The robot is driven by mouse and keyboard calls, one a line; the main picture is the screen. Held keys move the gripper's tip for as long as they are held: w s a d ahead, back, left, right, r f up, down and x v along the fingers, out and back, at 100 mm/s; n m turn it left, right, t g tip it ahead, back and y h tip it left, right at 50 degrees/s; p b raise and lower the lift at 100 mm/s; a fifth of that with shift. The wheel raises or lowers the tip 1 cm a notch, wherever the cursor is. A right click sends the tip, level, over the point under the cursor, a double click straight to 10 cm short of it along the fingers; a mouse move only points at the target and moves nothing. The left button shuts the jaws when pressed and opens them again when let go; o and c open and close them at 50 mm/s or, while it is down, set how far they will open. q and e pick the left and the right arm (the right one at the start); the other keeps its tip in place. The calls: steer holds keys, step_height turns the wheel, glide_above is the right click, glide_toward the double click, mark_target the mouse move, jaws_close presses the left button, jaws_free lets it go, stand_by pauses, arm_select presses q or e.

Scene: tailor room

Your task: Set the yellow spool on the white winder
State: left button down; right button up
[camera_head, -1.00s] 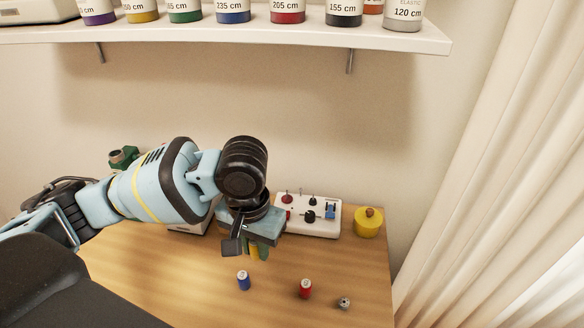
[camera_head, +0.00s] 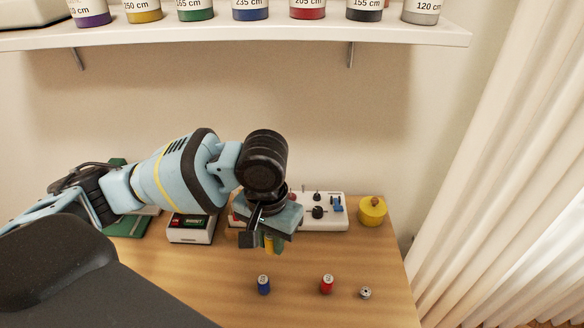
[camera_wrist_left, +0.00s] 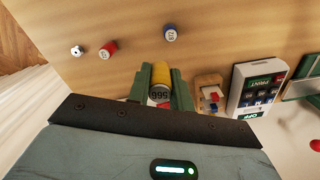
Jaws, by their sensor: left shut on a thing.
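The yellow spool (camera_wrist_left: 161,72) is held between the green fingers of my left gripper (camera_wrist_left: 160,88) in the left wrist view. A white end with printed digits faces that camera. In the head view, my left gripper (camera_head: 272,244) points down over the table, and the spool is mostly hidden between its fingers. The white winder (camera_head: 337,223) stands at the back of the table, with red, black and blue parts on top. My gripper is in front of its left part and hides it. I cannot tell the gap between spool and winder. My right gripper is not in view.
A blue spool (camera_head: 264,286), a red spool (camera_head: 327,285) and a small silver bobbin (camera_head: 365,293) stand on the front of the table. A yellow pot (camera_head: 372,213) is right of the winder. A white label device (camera_head: 191,234) is to its left. A shelf (camera_head: 300,38) hangs above.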

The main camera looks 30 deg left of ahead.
arm_select(q)
steer(key=shift+w, duration=0.4)
steer(key=shift+w+a+f+m+b, duration=0.4)
steer(key=shift+w+a+m, duration=1.15)
steer(key=shift+w, duration=2.2)
steer(key=shift+w+a+f+m+b, duration=0.15)
steer(key=shift+w+a+f+m, duration=0.5)
steer(key=shift+w+a+m, duration=2.05)
steer(key=shift+w+d+f+m+b, duration=0.4)
steer(key=shift+w+m, duration=0.65)
steer(key=shift+w, duration=3.75)
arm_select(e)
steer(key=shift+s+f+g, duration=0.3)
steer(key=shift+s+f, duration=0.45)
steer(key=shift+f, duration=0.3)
arm_select(q)
steer(key=shift+a+f, duration=0.2)
steer(key=shift+f, duration=0.05)
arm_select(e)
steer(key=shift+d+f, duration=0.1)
